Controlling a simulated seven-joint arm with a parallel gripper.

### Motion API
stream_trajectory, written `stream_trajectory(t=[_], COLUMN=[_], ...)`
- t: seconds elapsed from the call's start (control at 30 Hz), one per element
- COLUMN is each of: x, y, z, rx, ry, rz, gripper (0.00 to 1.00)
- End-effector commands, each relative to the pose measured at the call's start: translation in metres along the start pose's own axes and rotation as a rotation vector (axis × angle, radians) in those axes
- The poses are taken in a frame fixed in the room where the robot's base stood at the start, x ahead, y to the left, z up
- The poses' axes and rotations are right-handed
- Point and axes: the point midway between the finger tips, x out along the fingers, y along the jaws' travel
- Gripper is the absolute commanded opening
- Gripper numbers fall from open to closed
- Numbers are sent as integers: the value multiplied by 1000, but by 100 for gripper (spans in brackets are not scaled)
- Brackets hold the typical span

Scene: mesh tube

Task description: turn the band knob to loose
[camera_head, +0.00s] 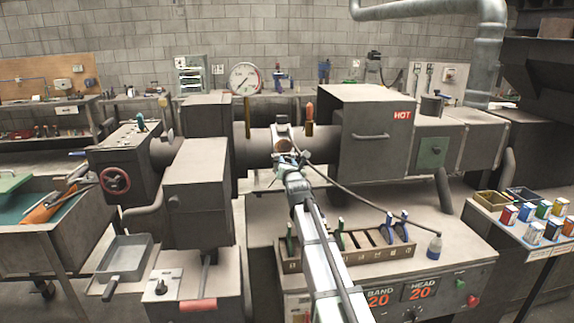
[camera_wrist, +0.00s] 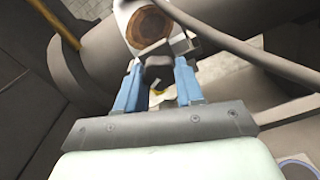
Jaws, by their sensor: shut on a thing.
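My gripper (camera_head: 288,168) is at the grey barrel in the middle of the head view. In the wrist view its blue fingers (camera_wrist: 157,78) are shut on a small dark grey piece (camera_wrist: 156,66), just below a pale plate with a round brown face (camera_wrist: 148,25). I cannot tell whether this piece is joined to the barrel. A dark knob (camera_head: 410,313) shows partly at the bottom edge below the displays. Another dark knob (camera_head: 161,286) is on the pale box at lower left. I cannot tell which is the band knob.
A cable curves from near my gripper to the right, over the bench. A tool rack (camera_head: 375,240) and a small bottle (camera_head: 434,248) stand on the bench. A box marked HOT (camera_head: 370,140) is right of my gripper. Paint cans (camera_head: 509,214) are at far right.

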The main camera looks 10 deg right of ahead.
Motion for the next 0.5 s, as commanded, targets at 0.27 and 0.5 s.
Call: stream_trajectory(t=[0.27,0.5], x=[0,0], y=[0,0], z=[0,0], rx=[-195,-294], ry=[0,0], rz=[0,-2], gripper=[6,7])
